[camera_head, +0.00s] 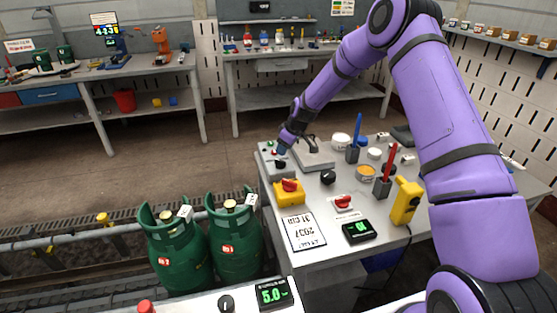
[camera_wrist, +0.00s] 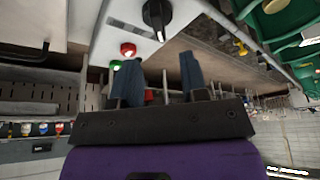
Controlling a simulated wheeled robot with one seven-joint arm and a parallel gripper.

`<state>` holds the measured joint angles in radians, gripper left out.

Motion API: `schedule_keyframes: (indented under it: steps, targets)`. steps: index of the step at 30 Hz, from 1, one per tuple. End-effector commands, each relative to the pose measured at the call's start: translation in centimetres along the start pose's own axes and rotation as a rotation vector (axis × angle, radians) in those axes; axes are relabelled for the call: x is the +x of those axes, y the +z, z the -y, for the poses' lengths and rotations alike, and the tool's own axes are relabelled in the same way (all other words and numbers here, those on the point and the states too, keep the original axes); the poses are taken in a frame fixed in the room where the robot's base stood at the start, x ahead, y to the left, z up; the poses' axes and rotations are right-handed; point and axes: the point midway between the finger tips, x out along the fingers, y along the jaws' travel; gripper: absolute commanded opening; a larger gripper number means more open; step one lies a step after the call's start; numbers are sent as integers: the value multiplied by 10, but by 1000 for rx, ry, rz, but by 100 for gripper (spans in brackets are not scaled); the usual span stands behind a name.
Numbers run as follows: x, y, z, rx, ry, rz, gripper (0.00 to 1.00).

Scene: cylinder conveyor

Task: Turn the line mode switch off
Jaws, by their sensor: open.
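A grey control box (camera_head: 266,157) stands at the table's far left corner. It carries a black rotary knob (camera_head: 280,164), which looks like the line mode switch, though its label is not readable. In the wrist view the knob (camera_wrist: 157,18) shows large, with a red button (camera_wrist: 127,49) and a lit green button (camera_wrist: 116,65) on the box. My gripper (camera_head: 281,149) is just above the box's far end, by the buttons. In the wrist view my gripper (camera_wrist: 160,62) is open and empty, its dark fingers apart. The knob lies beyond the fingertips; contact is not visible.
On the table (camera_head: 262,184) are a yellow box with a red knob (camera_head: 289,190), another black knob (camera_head: 327,177), a red switch (camera_head: 343,202) and a yellow handheld unit (camera_head: 405,201). Green gas cylinders (camera_head: 236,245) stand left of it. The aisle floor (camera_head: 180,155) behind is clear.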

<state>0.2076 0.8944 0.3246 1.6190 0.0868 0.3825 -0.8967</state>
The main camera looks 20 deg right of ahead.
Motion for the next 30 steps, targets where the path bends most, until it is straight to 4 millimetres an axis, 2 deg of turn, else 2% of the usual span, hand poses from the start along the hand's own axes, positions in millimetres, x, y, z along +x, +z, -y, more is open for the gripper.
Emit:
schedule_keyframes:
  steps: [1, 6, 12, 25, 30]
  targets:
    - [11, 0, 1, 0, -1, 1, 40]
    - [40, -1, 1, 0, -1, 0, 40]
    - [63, 0, 0, 1, 0, 0, 40]
    - [70, 0, 0, 0, 1, -1, 40]
    - [70, 0, 0, 0, 1, -1, 1]
